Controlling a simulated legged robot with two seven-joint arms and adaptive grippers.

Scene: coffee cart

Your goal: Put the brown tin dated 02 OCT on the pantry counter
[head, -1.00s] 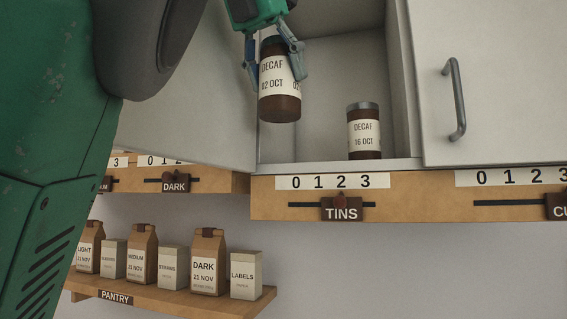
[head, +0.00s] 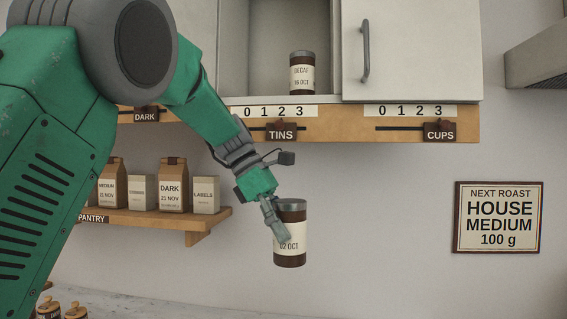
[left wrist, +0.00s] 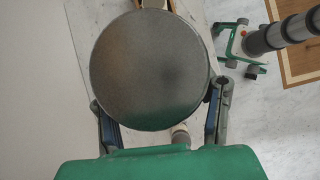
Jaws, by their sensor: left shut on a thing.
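The brown tin dated 02 OCT (head: 290,256) has a grey lid and a white label. My left gripper (head: 276,220) is shut on it and holds it upright in the air, below the open cupboard and in front of the wall. In the left wrist view the tin's round grey lid (left wrist: 150,70) fills the middle, with the left gripper's fingers (left wrist: 160,122) on both sides of it. Part of the label is hidden behind a finger. The counter (head: 150,303) shows only as a pale strip at the bottom left. My right gripper is not in view.
Another brown tin, dated 16 OCT (head: 302,75), stands in the cupboard. The TINS slider (head: 281,131) and CUPS slider (head: 440,131) are below. The pantry shelf (head: 205,220) holds bags and boxes at left. Wooden-topped containers (head: 75,312) stand at the lower left. A sign (head: 499,217) hangs right.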

